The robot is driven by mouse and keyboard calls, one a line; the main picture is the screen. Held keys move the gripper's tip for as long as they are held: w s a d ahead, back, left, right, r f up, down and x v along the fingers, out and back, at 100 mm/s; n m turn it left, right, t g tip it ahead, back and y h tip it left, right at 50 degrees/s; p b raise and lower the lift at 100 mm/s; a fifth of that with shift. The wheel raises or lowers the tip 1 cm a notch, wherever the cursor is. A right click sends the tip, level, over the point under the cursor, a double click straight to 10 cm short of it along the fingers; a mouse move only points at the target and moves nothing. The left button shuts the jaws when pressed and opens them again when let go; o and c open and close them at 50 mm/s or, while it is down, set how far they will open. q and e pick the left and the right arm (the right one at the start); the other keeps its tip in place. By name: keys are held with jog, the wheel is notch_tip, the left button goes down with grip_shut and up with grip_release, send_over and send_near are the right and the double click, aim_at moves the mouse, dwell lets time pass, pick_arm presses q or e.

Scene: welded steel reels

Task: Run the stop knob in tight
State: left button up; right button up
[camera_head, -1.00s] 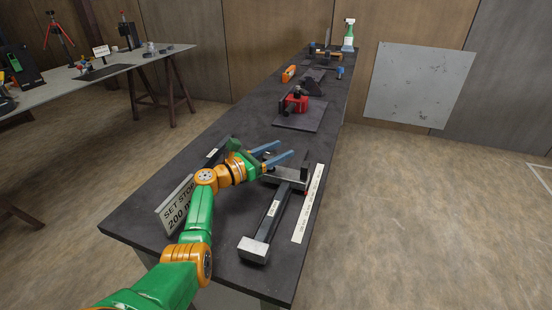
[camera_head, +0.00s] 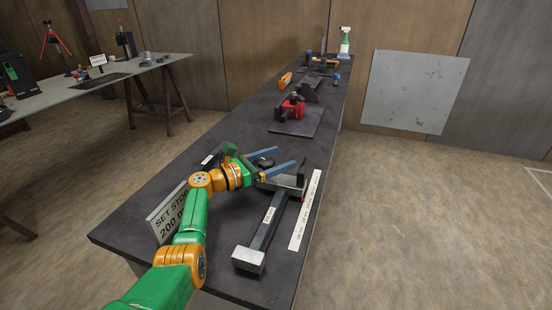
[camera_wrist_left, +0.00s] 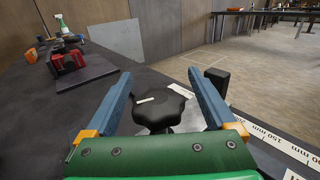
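The stop knob is a black lobed knob (camera_wrist_left: 160,106) with a small white mark on top. In the left wrist view it sits between the two blue fingers of my left gripper (camera_wrist_left: 160,88), with a gap on each side. The knob also shows in the head view (camera_head: 264,162) between the fingers. My left gripper (camera_head: 285,159) is open. The knob is on the stop of a steel bar fixture (camera_head: 262,232) with a block at its near end. A sign (camera_head: 167,214) reading "SET STOP 200 m..." stands left of it, partly hidden by my arm. My right gripper is not in view.
A white ruler strip (camera_head: 305,212) lies along the bench's right edge. A red vise-like tool (camera_head: 290,107) on a dark plate (camera_head: 298,124) stands farther back. A spray bottle (camera_head: 345,43) is at the far end. A second table (camera_head: 110,70) stands left.

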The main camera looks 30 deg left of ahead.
pick_arm(q)
jog(key=shift+r, duration=0.15)
jog(key=shift+s+a+r, duration=0.1)
jog(key=shift+r, duration=0.25)
jog(key=r+p, duration=0.2)
jog(key=r, duration=0.1)
jog(key=shift+s+d+r, duration=0.1)
jog(key=shift+d+r, duration=0.05)
jog(key=shift+d, duration=0.05)
jog(key=s+d+r+p, duration=0.1)
jog(key=s+d+r, duration=0.2)
jog(key=s, duration=0.3)
jog(key=s+d+r+p, duration=0.2)
jog(key=s+d+r, duration=0.1)
jog(key=s+r, duration=0.2)
jog(key=shift+s+d+r, duration=0.3)
jog(key=shift+s+r, duration=0.1)
jog(key=shift+s, duration=0.05)
